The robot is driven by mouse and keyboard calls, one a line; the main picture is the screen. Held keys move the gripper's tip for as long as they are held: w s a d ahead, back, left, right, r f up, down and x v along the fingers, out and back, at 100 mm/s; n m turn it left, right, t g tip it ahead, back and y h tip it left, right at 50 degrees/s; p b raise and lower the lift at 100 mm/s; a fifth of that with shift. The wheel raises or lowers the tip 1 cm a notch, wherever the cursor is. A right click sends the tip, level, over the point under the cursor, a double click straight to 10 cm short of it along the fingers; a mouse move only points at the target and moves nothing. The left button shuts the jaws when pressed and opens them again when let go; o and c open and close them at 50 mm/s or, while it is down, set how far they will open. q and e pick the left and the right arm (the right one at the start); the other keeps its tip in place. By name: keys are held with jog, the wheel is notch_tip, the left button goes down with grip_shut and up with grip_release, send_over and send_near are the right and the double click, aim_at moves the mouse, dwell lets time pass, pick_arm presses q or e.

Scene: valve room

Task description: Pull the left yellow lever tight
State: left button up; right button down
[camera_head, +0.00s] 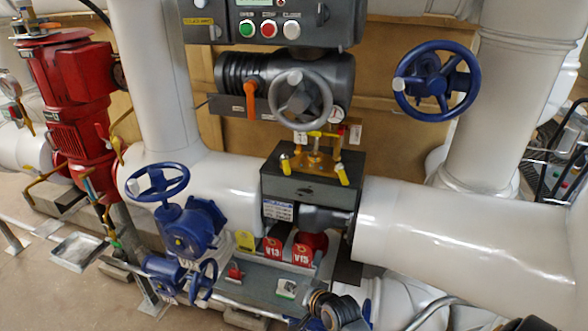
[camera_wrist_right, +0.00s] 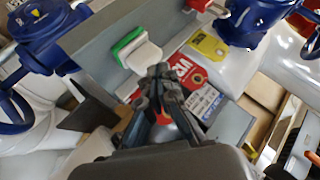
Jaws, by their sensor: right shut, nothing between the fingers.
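The left yellow lever (camera_head: 286,165) hangs from the left end of a brass fitting (camera_head: 318,158) on top of a dark grey box (camera_head: 312,190). A second yellow lever (camera_head: 342,173) hangs at the fitting's right end. Both tilt slightly. My right gripper (camera_head: 318,297) is low in the head view, below the levers and apart from them. In the right wrist view its fingers (camera_wrist_right: 160,75) are together and empty, with a red tag beyond them. My left gripper does not show.
Red tags (camera_head: 303,254), a yellow tag (camera_head: 245,241) and a green-and-white part (camera_head: 287,288) lie near my right gripper. A blue valve (camera_head: 190,228) stands left of the box. A thick white pipe (camera_head: 460,235) is to the right. A grey handwheel (camera_head: 300,100) is above the levers.

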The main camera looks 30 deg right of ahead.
jog(key=w+d+r+m+t+h, duration=0.1)
jog(key=w+d+r+m+t, duration=0.15)
jog(key=r, duration=0.35)
jog(key=w+d+r+m+t, duration=0.1)
jog(key=w+d+r+m, duration=0.25)
jog(key=r, duration=0.25)
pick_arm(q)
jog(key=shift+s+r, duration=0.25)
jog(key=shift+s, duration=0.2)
pick_arm(e)
jog(key=m+t+h, duration=0.2)
jog(key=m+t, duration=0.1)
jog(key=m, duration=0.2)
send_near(286, 165)
jog(key=s, duration=0.3)
jog(key=s+d, duration=0.1)
jog(key=shift+s+f, duration=0.35)
jog(key=shift+d, duration=0.1)
jog(key=shift+w, duration=0.1)
pick_arm(q)
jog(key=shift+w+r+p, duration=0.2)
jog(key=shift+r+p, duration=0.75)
jog(key=shift+p, duration=0.2)
pick_arm(e)
jog(key=w, duration=0.3)
jog(key=w+d, duration=0.1)
jog(key=w, duration=0.5)
jog(key=shift+w+d, duration=0.35)
